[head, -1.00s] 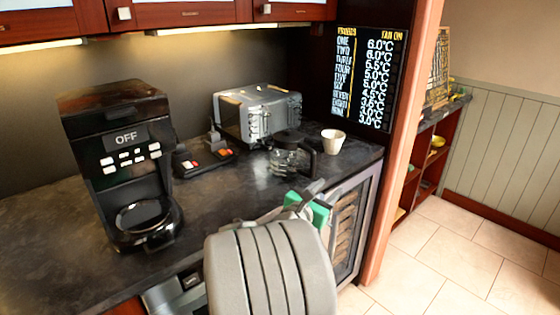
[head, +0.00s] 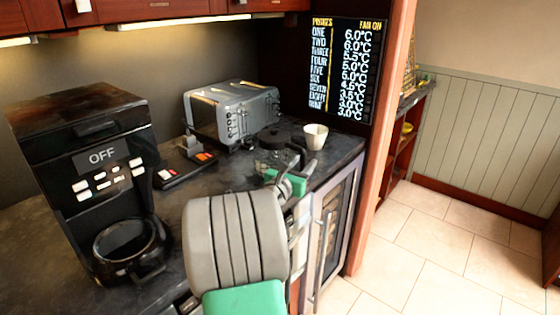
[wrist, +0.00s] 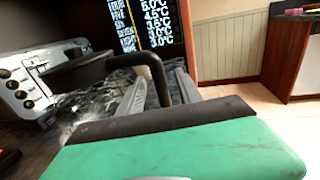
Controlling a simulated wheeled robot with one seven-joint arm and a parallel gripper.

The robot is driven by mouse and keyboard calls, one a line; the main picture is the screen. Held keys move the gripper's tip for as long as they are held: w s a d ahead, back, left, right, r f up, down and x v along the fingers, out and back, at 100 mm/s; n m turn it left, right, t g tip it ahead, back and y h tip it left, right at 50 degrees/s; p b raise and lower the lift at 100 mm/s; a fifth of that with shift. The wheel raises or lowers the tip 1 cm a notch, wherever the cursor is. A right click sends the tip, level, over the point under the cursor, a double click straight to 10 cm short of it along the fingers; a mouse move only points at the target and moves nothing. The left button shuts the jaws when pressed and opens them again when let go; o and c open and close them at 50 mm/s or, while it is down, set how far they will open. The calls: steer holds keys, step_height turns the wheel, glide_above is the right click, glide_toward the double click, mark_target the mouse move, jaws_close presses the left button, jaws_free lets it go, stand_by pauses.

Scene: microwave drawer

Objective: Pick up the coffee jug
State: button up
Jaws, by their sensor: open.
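The coffee jug (head: 272,147), dark glass with a black lid and handle, stands upright on the counter in front of the toaster. In the wrist view its black handle (wrist: 158,72) is close, with the clear glass body (wrist: 95,103) to the left. My gripper (head: 290,178) is at the near side of the jug, partly hidden by my own arm in the head view. In the wrist view my gripper (wrist: 160,95) is open, and the handle appears between its two grey fingers. I cannot tell whether they touch it.
A silver toaster (head: 232,112) stands behind the jug, and a white cup (head: 315,136) stands to its right. A black coffee machine (head: 90,165) is at the left. A glass-fronted cooler (head: 330,225) is under the counter's right end. The tiled floor (head: 425,240) at right is clear.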

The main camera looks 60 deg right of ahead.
steer(key=shift+d, duration=0.25)
jaws_close()
steer(key=shift+r, duration=0.15)
stand_by(1.1)
